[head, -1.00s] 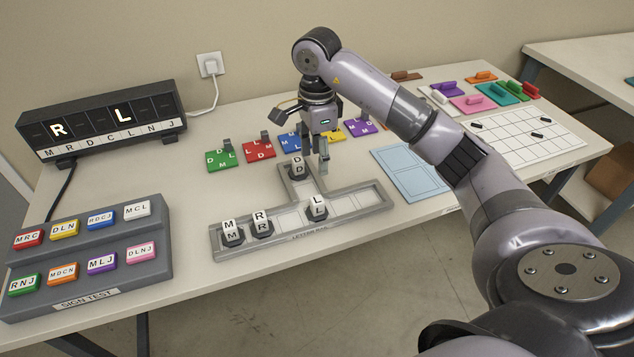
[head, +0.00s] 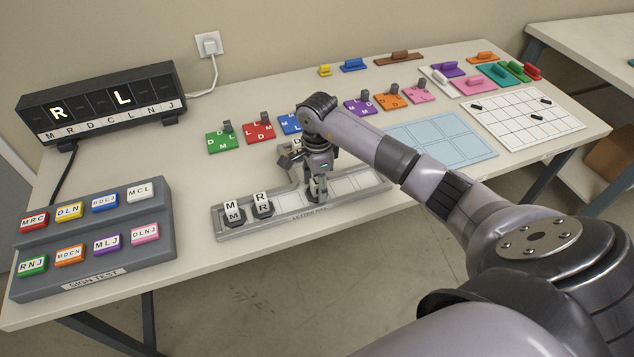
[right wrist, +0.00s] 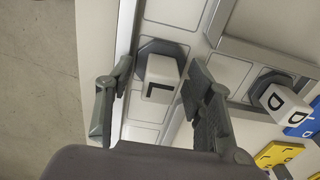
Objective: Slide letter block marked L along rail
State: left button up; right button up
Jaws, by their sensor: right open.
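The letter block marked L (right wrist: 162,88) is a white cube on a dark octagonal base, sitting in the rail in the right wrist view. My right gripper (head: 318,194) is down over the rail (head: 262,230) and hides most or all of the L block in the head view. In the right wrist view the right gripper (right wrist: 158,76) is open, with one finger on each side of the block. Gaps show between fingers and block, so I cannot see a grip. My left gripper is out of view.
Blocks M (head: 233,213) and R (head: 262,204) stand at the rail's left end. A block D (right wrist: 284,103) sits in the rail's back branch. The rail right of my gripper is empty. A lit sign (head: 100,102) shows R and L. Coloured tiles (head: 259,132) lie behind the rail.

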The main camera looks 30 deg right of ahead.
jog(key=shift+f, duration=0.1)
jog(key=shift+c, duration=0.3)
grip_shut()
dwell(0.4)
